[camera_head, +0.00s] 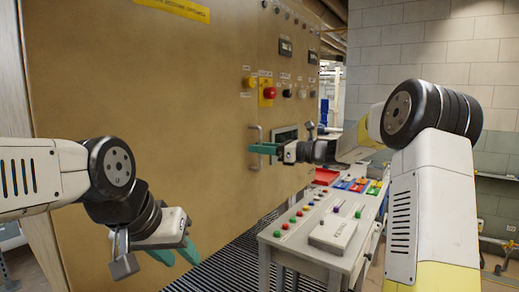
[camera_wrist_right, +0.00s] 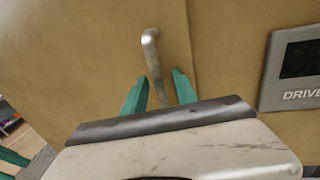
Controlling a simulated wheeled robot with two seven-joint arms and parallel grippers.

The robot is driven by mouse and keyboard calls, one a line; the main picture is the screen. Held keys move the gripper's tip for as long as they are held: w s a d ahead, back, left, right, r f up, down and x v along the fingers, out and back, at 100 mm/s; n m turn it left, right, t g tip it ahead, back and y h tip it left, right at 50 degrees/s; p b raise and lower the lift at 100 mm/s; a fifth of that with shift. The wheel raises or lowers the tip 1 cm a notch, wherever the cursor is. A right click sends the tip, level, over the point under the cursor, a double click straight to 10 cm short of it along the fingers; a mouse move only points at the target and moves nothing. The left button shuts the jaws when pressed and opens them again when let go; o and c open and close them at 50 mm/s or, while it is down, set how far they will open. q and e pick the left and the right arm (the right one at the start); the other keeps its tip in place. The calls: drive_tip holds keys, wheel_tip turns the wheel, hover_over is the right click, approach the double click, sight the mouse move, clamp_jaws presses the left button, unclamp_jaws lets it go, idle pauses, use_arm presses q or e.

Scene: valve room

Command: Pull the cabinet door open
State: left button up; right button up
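The tan cabinet door (camera_head: 150,110) fills the left and middle of the head view and looks closed. Its metal bar handle (camera_head: 254,133) stands near the door's right edge, and it also shows in the right wrist view (camera_wrist_right: 152,58). My right gripper (camera_head: 256,149) is at the handle. In the right wrist view its teal fingers (camera_wrist_right: 160,82) stand on either side of the bar, with small gaps visible, so it looks open around it. The lower part of the handle is hidden by the gripper. My left gripper (camera_head: 182,258) is open and empty, low in front of the door.
A control desk (camera_head: 335,235) with coloured buttons stands right of the cabinet, below my right arm. A red emergency button (camera_head: 269,92) and other controls are on the panel right of the door. A display (camera_wrist_right: 302,68) sits right of the handle. Floor grating (camera_head: 225,262) lies below.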

clamp_jaws()
idle(1.4)
